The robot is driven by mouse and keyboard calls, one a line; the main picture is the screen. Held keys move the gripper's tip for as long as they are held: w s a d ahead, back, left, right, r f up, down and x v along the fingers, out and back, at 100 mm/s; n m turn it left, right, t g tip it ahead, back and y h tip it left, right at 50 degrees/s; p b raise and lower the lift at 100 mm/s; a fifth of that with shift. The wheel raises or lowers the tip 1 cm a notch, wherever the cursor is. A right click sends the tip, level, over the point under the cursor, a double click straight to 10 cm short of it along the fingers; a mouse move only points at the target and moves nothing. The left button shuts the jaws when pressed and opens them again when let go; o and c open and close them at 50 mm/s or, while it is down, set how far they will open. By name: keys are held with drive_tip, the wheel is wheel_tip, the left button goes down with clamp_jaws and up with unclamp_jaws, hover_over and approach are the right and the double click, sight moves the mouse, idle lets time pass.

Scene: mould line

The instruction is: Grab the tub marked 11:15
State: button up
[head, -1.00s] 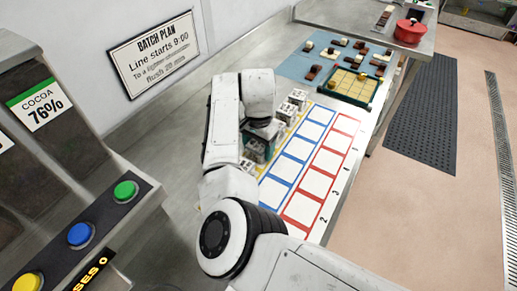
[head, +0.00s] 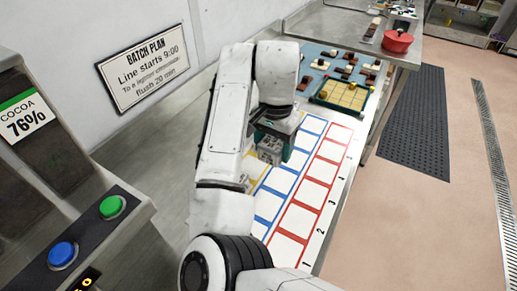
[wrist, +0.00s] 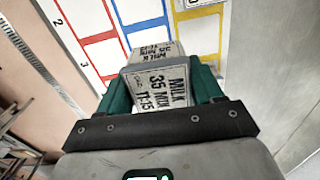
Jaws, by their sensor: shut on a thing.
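My gripper (wrist: 165,92) is shut on a pale tub (wrist: 160,86) in the wrist view. Its black print reads MILK, 35 MIN, 11:15, and the same print shows on a second face. The teal fingers press on its two sides. In the head view, my gripper (head: 277,127) points down with the tub (head: 270,150) between its fingers, over the mat near the blue column. My arm hides part of the yellow column there. Whether the tub is clear of the mat I cannot tell.
The white mat (head: 318,196) has red, blue and yellow outlined boxes; the red and blue boxes in sight are empty. Another tub (wrist: 196,3) shows at the wrist view's top edge. Beyond lie a game board (head: 342,96), chocolate pieces and a red pot (head: 397,42).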

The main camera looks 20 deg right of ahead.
drive_tip(key=s+d+r+p, duration=0.2)
drive_tip(key=s+r+p, duration=0.4)
drive_tip(key=r+p, duration=0.2)
wheel_tip(320, 180, up, 2)
drive_tip(key=shift+d+r+p, duration=0.1)
drive_tip(key=shift+d+p, duration=0.2)
drive_tip(key=shift+s, duration=0.1)
